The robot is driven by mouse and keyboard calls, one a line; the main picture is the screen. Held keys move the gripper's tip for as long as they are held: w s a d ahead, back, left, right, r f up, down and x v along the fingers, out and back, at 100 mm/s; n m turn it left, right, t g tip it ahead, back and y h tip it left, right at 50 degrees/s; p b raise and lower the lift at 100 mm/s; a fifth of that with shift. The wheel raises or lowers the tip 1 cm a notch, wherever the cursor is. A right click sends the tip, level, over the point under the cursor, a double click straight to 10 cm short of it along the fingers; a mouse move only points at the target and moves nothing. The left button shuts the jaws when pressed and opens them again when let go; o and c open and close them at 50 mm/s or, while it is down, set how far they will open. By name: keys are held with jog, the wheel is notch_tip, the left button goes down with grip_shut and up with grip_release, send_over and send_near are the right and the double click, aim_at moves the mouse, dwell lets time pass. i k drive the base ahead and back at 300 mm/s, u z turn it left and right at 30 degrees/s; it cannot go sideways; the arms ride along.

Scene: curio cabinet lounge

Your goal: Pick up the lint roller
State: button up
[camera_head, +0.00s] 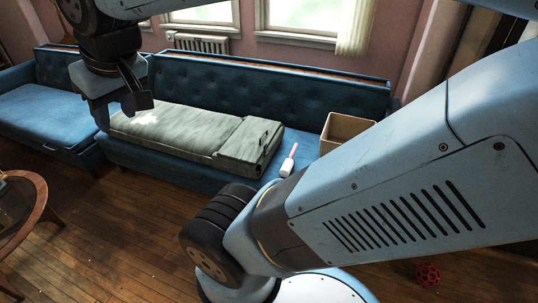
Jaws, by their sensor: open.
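The lint roller (288,164) lies on the blue sofa seat, near its front edge. It has a white roller end and a pinkish handle that points up and to the right. My gripper (141,100) hangs at the upper left of the view, in front of the sofa's left part. It is open, and I see nothing between its fingers. It is well to the left of the lint roller and apart from it.
A folded grey-green mattress or cushion (178,132) lies left of the roller. An open tan box (345,129) stands to its right on the sofa (270,87). A round table (39,202) is at the left. A red lattice ball (428,274) lies on the wooden floor.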

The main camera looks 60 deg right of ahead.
aim_at(285, 170)
jog(key=z, duration=0.35)
jog(key=i, duration=0.8)
jog(key=z, duration=0.9)
jog(key=i, duration=0.4)
jog(key=z, duration=0.25)
jog(key=k, duration=0.9)
jog(key=z, duration=0.2)
jog(key=i, duration=0.9)
jog(key=u, duration=0.1)
